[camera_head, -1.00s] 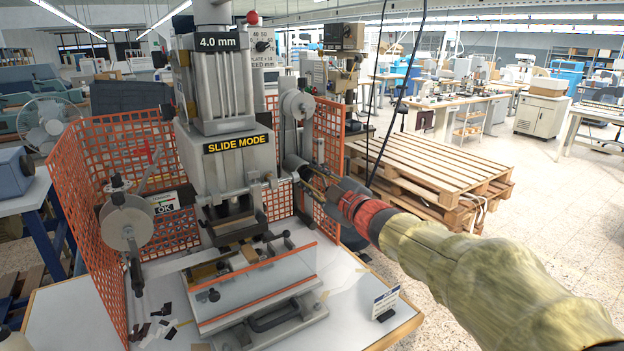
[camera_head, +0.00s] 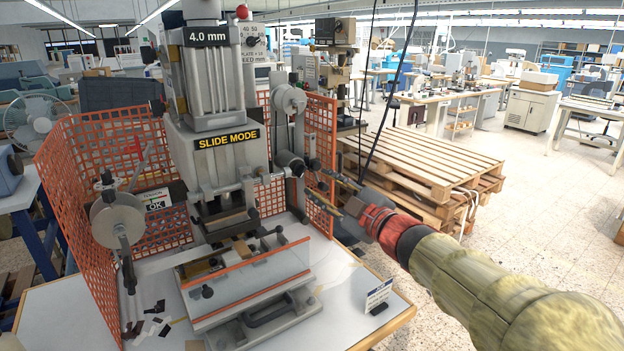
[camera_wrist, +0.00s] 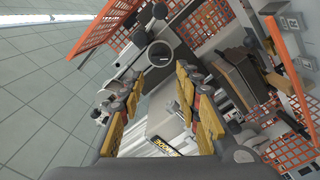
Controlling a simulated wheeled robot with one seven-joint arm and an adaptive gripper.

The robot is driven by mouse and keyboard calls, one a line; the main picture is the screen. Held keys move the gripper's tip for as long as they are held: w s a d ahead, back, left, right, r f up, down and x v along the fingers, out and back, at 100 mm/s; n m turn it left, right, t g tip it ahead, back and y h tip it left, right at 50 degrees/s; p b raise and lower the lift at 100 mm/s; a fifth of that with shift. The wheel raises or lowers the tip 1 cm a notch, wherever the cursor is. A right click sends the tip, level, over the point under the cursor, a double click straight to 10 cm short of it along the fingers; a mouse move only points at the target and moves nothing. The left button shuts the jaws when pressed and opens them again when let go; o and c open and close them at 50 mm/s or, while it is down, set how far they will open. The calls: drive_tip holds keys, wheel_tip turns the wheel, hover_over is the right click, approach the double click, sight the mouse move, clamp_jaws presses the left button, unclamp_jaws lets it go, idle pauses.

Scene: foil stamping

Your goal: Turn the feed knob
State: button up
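A dark round knob (camera_head: 297,168) sticks out from the right side of the grey stamping press (camera_head: 222,165) in the head view. In the wrist view a round dark-faced knob (camera_wrist: 159,53) shows ahead of the fingertips. I cannot tell for sure that this is the feed knob.
Orange mesh guards (camera_head: 90,185) surround the press, and one panel (camera_head: 320,135) stands close to my gripper. A clear shield (camera_head: 255,277) with orange edges is at the front. A small sign (camera_head: 378,295) stands on the table (camera_head: 70,310). Wooden pallets (camera_head: 430,160) are behind my arm.

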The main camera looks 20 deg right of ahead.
drive_tip(key=shift+v, duration=1.65)
